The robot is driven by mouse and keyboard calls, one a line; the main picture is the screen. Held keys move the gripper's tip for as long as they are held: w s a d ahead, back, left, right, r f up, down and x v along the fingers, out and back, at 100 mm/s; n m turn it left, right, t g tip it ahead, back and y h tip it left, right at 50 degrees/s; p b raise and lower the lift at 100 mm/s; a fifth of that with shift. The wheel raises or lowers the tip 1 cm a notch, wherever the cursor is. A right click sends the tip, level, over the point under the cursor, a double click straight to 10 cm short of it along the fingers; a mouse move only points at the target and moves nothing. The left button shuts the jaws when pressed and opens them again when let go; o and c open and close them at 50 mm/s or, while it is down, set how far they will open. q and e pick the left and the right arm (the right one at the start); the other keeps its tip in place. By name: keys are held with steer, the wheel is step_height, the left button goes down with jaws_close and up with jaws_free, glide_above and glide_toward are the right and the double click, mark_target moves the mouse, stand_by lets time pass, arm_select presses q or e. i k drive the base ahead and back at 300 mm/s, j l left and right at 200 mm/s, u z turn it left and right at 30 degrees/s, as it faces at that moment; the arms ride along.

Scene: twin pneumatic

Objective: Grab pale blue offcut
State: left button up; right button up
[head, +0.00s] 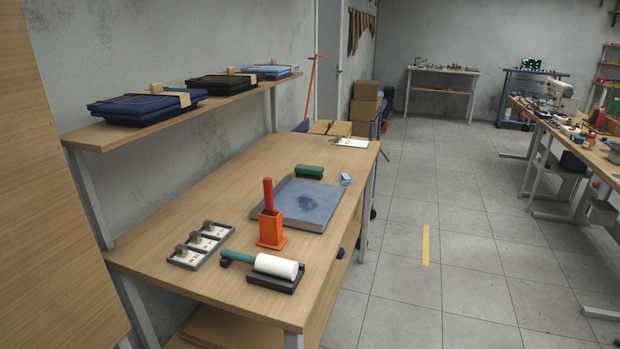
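A small pale blue piece (346,179), which looks like the offcut, lies on the wooden workbench (190,285) near its far right edge. It is just beyond the far right corner of a blue-covered pad (305,203) and right of a dark green block-like tool (309,171). It looks flat and uncovered, but it is too small to make out in detail. Neither of my grippers shows in the head view.
An orange holder with a red handle (270,228), a white roller on a dark stand (276,265) and a tray of small stamps (201,244) stand nearer. Folded dark blue cloth (146,106) lies on the shelf. Tiled floor (410,270) right of the bench is clear.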

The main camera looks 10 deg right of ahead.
mark_target(346, 180)
steer(key=i+l+u, duration=0.35)
steer(key=l, duration=0.2)
steer(key=i+l+u, duration=0.2)
steer(key=l+u, duration=0.2)
steer(key=l, duration=0.2)
